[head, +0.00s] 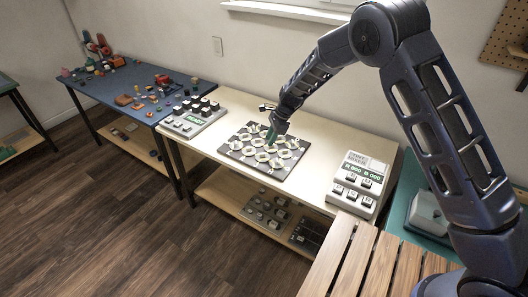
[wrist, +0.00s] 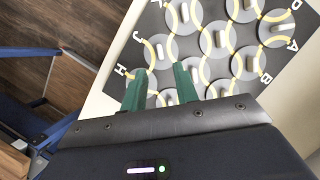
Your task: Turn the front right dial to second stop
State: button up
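A dark board (head: 289,168) with several round grey dials joined by yellow and white tracks lies on the cream table. In the wrist view the board (wrist: 208,12) fills the top right, with white letters along its edges. My gripper (head: 270,138) is over the middle to back of the board. In the wrist view its two green fingers (wrist: 160,72) are apart, with nothing held. A dial (wrist: 159,50) shows just past the fingertips, and another dial lies partly hidden between the fingers. I cannot tell whether the fingers touch a dial. The dial at the board's front right (head: 276,163) shows small.
A grey button box (head: 357,182) with green displays stands right of the board. Another keyed box (head: 192,117) stands left. A blue table (head: 110,87) with loose parts is further left. Slatted wood (head: 345,258) is in front.

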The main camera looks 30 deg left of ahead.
aim_at(263, 156)
jog(key=x, duration=0.7)
jog(key=shift+s+a+f, duration=0.1)
jog(key=shift+f, duration=0.25)
jog(key=shift+c, duration=0.2)
grip_shut()
